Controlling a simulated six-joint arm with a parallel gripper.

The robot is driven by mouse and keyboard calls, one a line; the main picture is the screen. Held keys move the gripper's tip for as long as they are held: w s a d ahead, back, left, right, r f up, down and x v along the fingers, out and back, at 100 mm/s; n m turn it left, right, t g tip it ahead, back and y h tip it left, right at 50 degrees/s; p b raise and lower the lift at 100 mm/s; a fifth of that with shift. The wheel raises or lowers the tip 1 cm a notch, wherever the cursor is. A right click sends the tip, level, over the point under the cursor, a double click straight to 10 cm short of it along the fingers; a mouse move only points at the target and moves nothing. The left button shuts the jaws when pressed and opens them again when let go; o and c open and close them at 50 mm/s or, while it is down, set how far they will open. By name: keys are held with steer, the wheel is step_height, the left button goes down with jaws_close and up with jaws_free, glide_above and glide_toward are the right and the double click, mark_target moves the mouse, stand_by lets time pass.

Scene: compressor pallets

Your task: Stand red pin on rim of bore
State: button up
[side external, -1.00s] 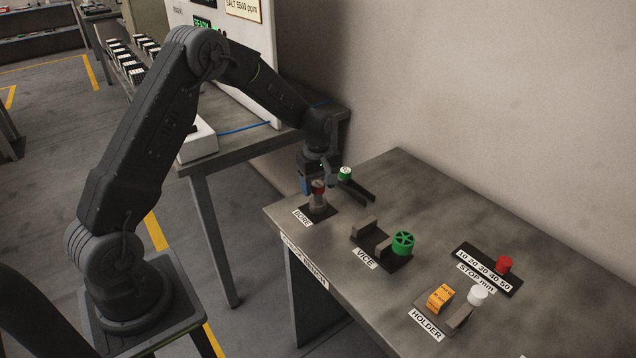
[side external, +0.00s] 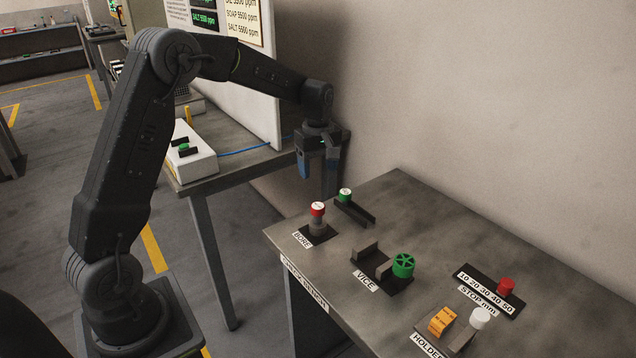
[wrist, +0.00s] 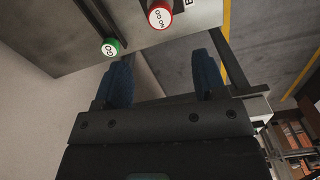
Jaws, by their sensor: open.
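The red pin (side external: 317,209) stands upright on the grey bore (side external: 317,228), at the near-left part of the bench. In the wrist view the red pin (wrist: 160,15) shows its marked top face at the upper edge. My gripper (side external: 318,172) is open and empty, above and behind the bore, clear of the red pin. In the wrist view its two blue fingertips (wrist: 162,75) are spread apart with nothing between them. Whether the red pin sits on the rim or partly inside the bore cannot be told.
The back right is bare.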

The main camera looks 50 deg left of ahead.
steer(key=s+d+r+m+t, duration=0.3)
steer(key=s+d+r+m, duration=0.4)
steer(key=s+d+r, duration=0.35)
steer(key=s+d+m+t, duration=0.2)
steer(key=s+d+m, duration=0.2)
steer(key=s+m, duration=0.5)
steer(key=s, duration=0.7)
steer(key=shift+d+r+t, duration=0.2)
steer(key=shift+r+t, duration=0.1)
stand_by(0.6)
